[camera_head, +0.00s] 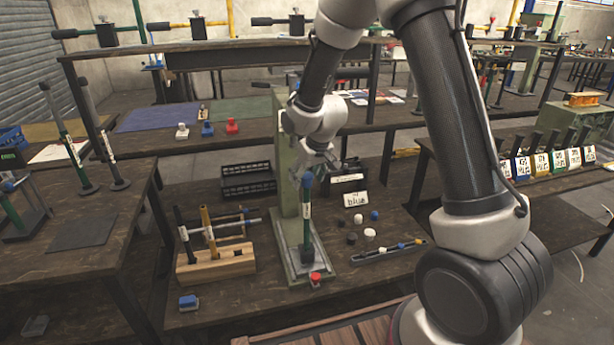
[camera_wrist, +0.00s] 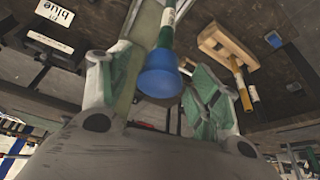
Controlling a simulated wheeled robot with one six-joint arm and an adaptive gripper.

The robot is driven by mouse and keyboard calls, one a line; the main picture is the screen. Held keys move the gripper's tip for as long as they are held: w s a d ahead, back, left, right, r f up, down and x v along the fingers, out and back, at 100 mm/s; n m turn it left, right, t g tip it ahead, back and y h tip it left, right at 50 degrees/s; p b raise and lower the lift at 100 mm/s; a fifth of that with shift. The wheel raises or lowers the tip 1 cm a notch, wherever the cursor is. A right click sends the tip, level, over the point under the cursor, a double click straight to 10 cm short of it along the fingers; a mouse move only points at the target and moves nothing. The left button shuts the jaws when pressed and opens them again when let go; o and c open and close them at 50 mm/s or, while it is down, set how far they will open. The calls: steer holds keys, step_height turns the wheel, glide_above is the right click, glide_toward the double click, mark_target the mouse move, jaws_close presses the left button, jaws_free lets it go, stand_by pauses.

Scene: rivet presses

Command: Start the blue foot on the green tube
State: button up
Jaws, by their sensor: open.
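The green tube (camera_head: 306,222) stands upright on the plate of a green press (camera_head: 293,185) in the head view. The blue foot (camera_head: 307,179) sits at its top end. In the wrist view the blue foot (camera_wrist: 160,76) caps the end of the green tube (camera_wrist: 168,22); how far it is pushed on I cannot tell. My gripper (camera_head: 308,174) is above the tube. In the wrist view my gripper (camera_wrist: 157,88) is open, with one finger on each side of the blue foot and visible gaps between.
A red button (camera_head: 315,277) is at the press base. Right of it stand a "blue" sign (camera_head: 355,199), loose black, white and blue feet, and a dark strip (camera_head: 388,251) with small parts. A wooden rack (camera_head: 215,263) with tubes is left.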

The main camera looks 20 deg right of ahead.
steer(key=v, duration=1.2)
steer(key=shift+s, duration=0.1)
steer(key=s+d+r+m, duration=0.1)
steer(key=s+d+r, duration=0.2)
steer(key=s, duration=0.6)
steer(key=s+d+r+m, duration=0.1)
steer(key=s+d+r, duration=0.3)
steer(key=s, duration=0.6)
steer(key=s+d+r+m+h, duration=0.1)
steer(key=s+d+r, duration=0.3)
steer(key=s, duration=0.6)
steer(key=d, duration=0.2)
steer(key=shift+d, duration=0.3)
